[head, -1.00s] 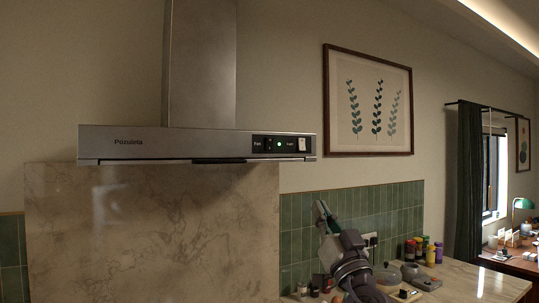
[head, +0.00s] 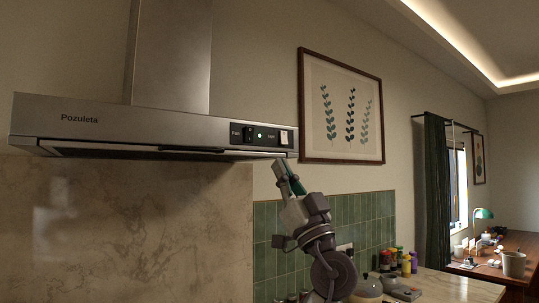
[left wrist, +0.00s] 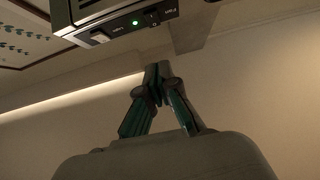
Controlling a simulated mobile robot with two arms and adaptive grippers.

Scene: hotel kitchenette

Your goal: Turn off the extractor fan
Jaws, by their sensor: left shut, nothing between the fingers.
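The extractor hood (head: 150,128) is a steel canopy marked "Pozuleta" at the upper left of the head view. Its black control panel (head: 262,135) has a dark switch beside the "Fan" label (head: 249,134), a lit green light (head: 259,135) and a pale switch (head: 285,138). The left wrist view also shows the green light (left wrist: 135,22), the fan switch (left wrist: 152,18) and the pale switch (left wrist: 99,36). My left gripper (head: 281,166) is shut and empty, pointing up just below the panel's right end, apart from the switches. It also shows in the left wrist view (left wrist: 158,68). My right gripper is out of view.
A framed leaf print (head: 342,108) hangs on the wall right of the hood. Green tiles (head: 270,220) and a marble panel (head: 130,225) cover the wall below. Jars (head: 405,262) and a grey pot (head: 368,286) stand on the counter. The air before the panel is clear.

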